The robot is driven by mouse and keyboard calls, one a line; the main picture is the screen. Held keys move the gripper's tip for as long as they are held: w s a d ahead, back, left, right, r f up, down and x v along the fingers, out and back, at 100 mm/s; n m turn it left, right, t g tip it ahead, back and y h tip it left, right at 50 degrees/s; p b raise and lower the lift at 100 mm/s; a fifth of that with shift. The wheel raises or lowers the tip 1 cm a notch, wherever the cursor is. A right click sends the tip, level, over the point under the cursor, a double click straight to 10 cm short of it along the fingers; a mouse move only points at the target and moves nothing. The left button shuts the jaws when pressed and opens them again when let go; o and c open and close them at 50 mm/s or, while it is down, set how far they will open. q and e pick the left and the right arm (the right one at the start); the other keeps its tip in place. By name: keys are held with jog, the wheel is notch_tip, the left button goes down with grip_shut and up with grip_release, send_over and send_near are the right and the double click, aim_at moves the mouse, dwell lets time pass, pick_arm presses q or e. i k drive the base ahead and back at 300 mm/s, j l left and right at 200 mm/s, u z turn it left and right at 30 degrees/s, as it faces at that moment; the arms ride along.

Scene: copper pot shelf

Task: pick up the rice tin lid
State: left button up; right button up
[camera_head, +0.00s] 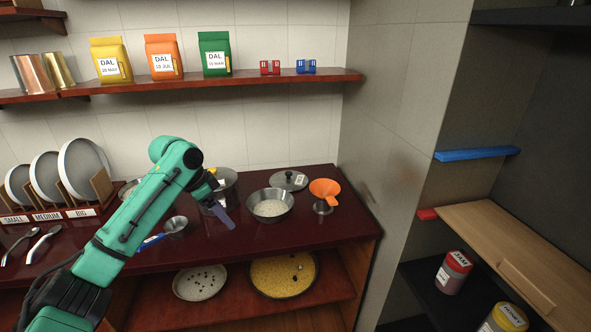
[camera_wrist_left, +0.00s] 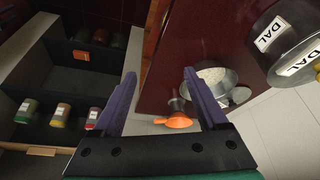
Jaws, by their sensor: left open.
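A flat grey round lid (camera_head: 283,179) with a dark knob and a small white label lies on the dark red counter, behind a metal bowl of rice (camera_head: 270,207). The label is too small to read. In the left wrist view the lid (camera_wrist_left: 241,95) shows small, partly hidden behind the bowl (camera_wrist_left: 226,79). My left gripper (camera_head: 219,207) is open and empty above the counter, left of the bowl and lid. Its purple fingers (camera_wrist_left: 160,78) stand wide apart in the left wrist view. My right gripper is not in view.
An orange funnel (camera_head: 324,187) sits just right of the lid. A tin marked DAL (camera_wrist_left: 290,45) stands close to my left gripper. A ladle (camera_head: 175,224) lies on the counter near my arm. A plate rack (camera_head: 60,213) stands left. A wall shelf (camera_head: 200,82) holds bags above.

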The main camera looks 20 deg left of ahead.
aim_at(287, 180)
jog(key=i, duration=1.45)
